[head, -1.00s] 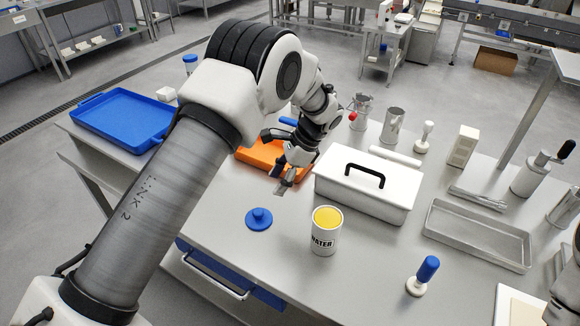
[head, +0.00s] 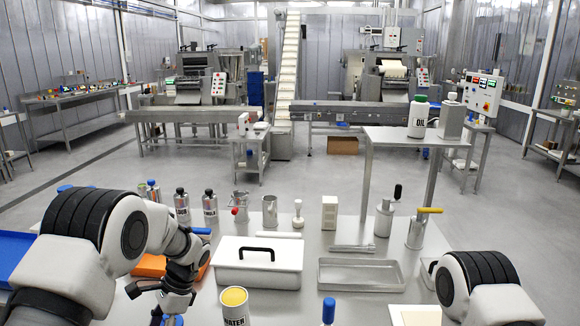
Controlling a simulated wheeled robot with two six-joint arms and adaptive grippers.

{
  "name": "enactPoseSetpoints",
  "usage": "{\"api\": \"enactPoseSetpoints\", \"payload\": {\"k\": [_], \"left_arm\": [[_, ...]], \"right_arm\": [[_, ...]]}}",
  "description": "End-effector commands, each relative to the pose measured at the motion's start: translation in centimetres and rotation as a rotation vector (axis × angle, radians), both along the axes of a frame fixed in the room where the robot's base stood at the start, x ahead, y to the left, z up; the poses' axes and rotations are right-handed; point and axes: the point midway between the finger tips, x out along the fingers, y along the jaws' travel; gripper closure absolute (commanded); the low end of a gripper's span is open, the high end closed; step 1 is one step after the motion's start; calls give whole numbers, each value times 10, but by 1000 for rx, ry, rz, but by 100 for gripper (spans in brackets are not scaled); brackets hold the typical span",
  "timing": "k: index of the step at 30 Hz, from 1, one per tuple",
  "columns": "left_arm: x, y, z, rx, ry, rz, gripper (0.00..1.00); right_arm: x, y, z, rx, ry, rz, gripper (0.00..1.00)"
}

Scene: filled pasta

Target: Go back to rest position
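My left arm comes in from the left. Its gripper (head: 160,316) hangs at the bottom edge over the steel table, close to the blue lid (head: 176,321) and left of the WATER can (head: 235,308). Its fingertips are small and partly cut off, so I cannot tell whether they are open or shut. I see nothing held in it. Part of my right arm shows at the lower right, but its gripper is out of view.
A white lidded box (head: 258,265) stands right of the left gripper, with an orange tray (head: 150,266) behind the arm. A steel tray (head: 360,275), a blue-handled tool (head: 328,311), bottles and steel jugs crowd the table. A raised shelf (head: 400,137) stands at the back right.

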Motion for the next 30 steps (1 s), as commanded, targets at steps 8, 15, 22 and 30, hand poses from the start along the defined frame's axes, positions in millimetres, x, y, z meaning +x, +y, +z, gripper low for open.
{"api": "enactPoseSetpoints", "payload": {"k": [8,15,22,30], "left_arm": [[-55,7,-49,-15,157,29,44],[-136,4,-113,-80,266,86,44],[-288,-24,-192,-178,216,350,44],[-351,-42,-196,-177,-263,808,44]], "right_arm": [[0,0,0,0,-1,0,0],[0,0,0,0,0,0,0],[0,0,0,0,0,0,0],[0,0,0,0,0,0,0]]}}
